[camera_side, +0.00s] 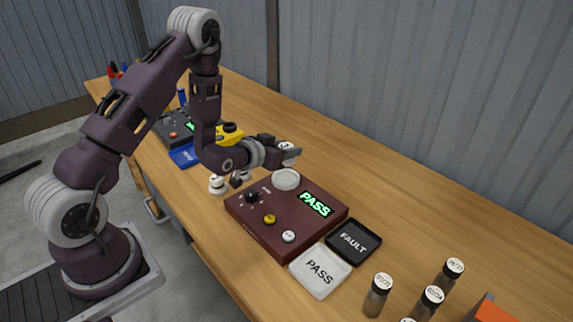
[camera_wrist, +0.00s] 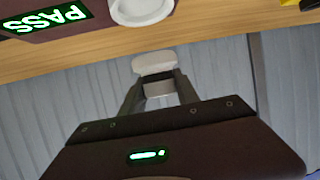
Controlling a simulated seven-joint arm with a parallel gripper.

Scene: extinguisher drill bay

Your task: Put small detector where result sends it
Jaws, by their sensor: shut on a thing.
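My gripper (camera_side: 276,149) is shut on a small white detector (camera_side: 289,153), held above the round white pad (camera_side: 286,179) of a maroon test box. The detector also shows between my fingers in the wrist view (camera_wrist: 153,64). The maroon test box (camera_side: 262,229) has a green-lit screen (camera_side: 315,204) reading PASS, a black knob, a yellow button and a white button. A white tray (camera_side: 301,284) marked PASS and a black tray (camera_side: 372,252) marked FAULT sit beside the box, both empty.
Several capped vials (camera_side: 377,296) and an orange object (camera_side: 492,311) stand at the front right. Another white detector (camera_side: 217,184) stands left of the box. Farther back are a yellow object (camera_side: 230,134), a dark device (camera_side: 172,131) and a blue tray (camera_side: 184,156).

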